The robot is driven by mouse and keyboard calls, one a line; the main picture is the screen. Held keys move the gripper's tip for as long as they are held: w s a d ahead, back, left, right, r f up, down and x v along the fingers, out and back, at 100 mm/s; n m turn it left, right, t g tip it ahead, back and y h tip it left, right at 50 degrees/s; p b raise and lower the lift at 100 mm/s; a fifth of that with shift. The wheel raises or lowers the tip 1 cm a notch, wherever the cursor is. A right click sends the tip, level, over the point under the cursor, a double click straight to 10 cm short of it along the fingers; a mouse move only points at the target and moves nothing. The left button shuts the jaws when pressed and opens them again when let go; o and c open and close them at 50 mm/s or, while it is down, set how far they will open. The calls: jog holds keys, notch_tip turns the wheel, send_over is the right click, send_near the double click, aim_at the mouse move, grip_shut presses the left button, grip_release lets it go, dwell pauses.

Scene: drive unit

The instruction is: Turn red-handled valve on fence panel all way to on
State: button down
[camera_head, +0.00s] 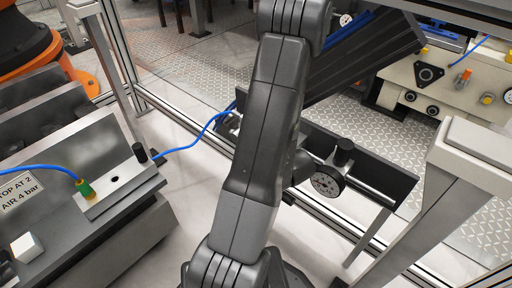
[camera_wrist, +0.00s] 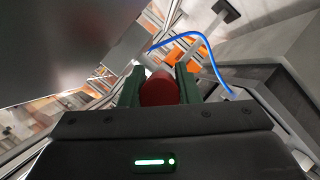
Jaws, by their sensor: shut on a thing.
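In the wrist view, my gripper (camera_wrist: 160,88) has its two green fingers closed on either side of a rounded red handle (camera_wrist: 159,89). The valve body behind the handle is hidden by the gripper, so I cannot tell how far the valve is turned. In the head view my dark grey arm crosses the middle and hides the gripper and the red handle.
A grey bench unit (camera_head: 110,215) with a sign (camera_head: 20,190) and a green fitting (camera_head: 86,189) stands at the left. A blue hose (camera_head: 196,138) runs behind my arm. A grey post (camera_head: 450,185) stands at the right. A cream machine (camera_head: 440,88) is beyond the fence.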

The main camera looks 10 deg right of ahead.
dwell(0.4)
jog(key=c, duration=1.1)
grip_release()
notch_tip(320, 180, up, 10)
jog(key=p, duration=0.4)
